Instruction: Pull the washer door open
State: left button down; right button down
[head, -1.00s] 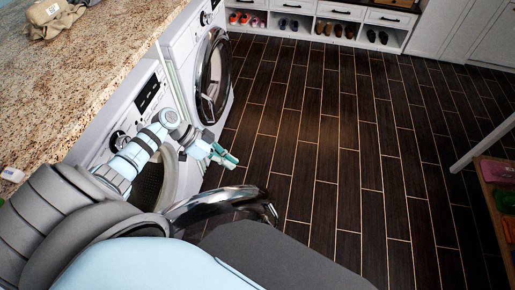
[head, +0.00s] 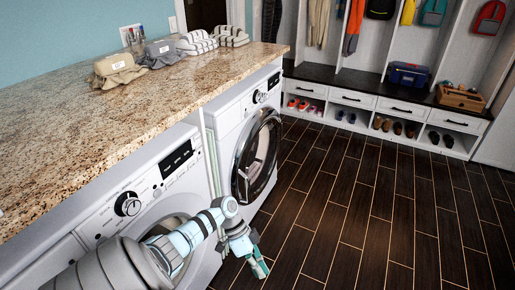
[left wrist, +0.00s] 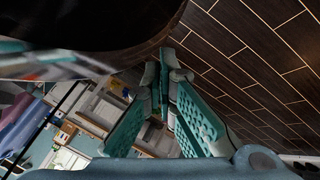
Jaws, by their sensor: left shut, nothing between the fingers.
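The near white washer (head: 150,185) stands under the granite counter. Its round front opening (head: 165,232) shows partly behind my left arm. Its door is not in the head view now. My left gripper (head: 260,268) is low in front of the machines, over the dark floor, shut and empty. In the left wrist view its teal fingers (left wrist: 163,95) come together with nothing between them. A large dark curved surface (left wrist: 90,25) fills the upper left there, close to the fingers. It looks like the washer door, but I cannot tell for sure. My right gripper is not in view.
A second white machine (head: 228,120) with a closed dark round door (head: 257,155) stands farther along. Caps and folded towels (head: 196,42) lie on the granite counter (head: 60,130). A cubby bench (head: 385,110) is at the back. The wood floor is clear at right.

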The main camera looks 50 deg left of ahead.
pick_arm(q)
jog(key=s+d+f, duration=0.2)
jog(key=d+f, duration=0.1)
jog(key=d, duration=0.3)
jog(key=shift+d+f+p, duration=0.2)
jog(key=shift+f+p, duration=0.1)
jog(key=shift+f, duration=0.1)
